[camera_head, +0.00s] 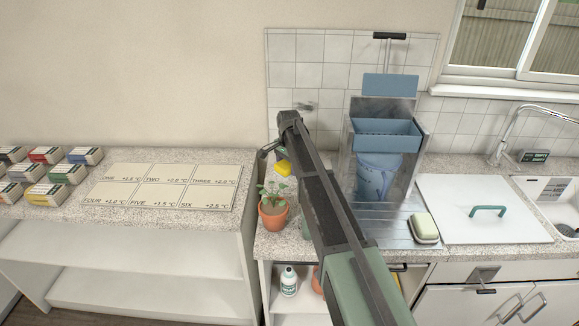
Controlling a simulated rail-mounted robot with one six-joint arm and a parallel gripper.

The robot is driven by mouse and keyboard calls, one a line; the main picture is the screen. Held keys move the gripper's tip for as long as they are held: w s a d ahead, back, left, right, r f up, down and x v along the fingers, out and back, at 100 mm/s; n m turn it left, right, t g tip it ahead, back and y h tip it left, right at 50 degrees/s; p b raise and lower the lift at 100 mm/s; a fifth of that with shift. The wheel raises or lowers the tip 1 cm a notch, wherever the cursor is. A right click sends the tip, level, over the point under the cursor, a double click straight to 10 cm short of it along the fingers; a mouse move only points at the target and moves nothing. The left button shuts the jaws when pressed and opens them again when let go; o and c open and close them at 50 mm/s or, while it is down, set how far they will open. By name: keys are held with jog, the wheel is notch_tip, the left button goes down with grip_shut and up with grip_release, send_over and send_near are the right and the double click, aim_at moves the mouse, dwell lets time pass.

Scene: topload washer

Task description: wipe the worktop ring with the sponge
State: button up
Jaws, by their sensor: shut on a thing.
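My gripper (273,155) is above the left end of the sink worktop (268,246), over the potted plant. It is shut on a small yellow block (284,168), which looks like the sponge. The block is held in the air, apart from the worktop. No ring mark shows on the visible worktop. My arm crosses the middle of the view and hides part of the worktop behind and under it.
A plant in a terracotta pot (273,214) stands just below my gripper. A clear-sided bin with a blue tray (385,136) stands right of my arm. The left counter holds labelled cards (163,187) and small boxes (46,194).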

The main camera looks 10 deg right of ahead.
aim_at(289, 186)
notch_tip(289, 186, down, 7)
jog(key=b, duration=0.6)
jog(key=shift+r, duration=0.2)
jog(key=shift+s+a+r, duration=0.1)
jog(key=shift+s+a, duration=0.15)
jog(key=shift+s, duration=0.8)
jog(key=shift+s+a, duration=0.25)
jog(key=shift+s, duration=0.8)
jog(key=w, duration=0.2)
jog(key=w+d, duration=0.1)
jog(key=w, duration=0.1)
jog(key=shift+w, duration=0.15)
notch_tip(289, 186, up, 8)
jog(key=p, duration=0.7)
jog(key=shift+f+p, duration=0.25)
jog(key=shift+p, duration=0.1)
jog(key=shift+f, duration=0.1)
notch_tip(289, 186, down, 6)
jog(key=b, duration=0.6)
jog(key=shift+f+b, duration=1)
jog(key=shift+b, duration=0.1)
jog(key=shift+s, duration=0.2)
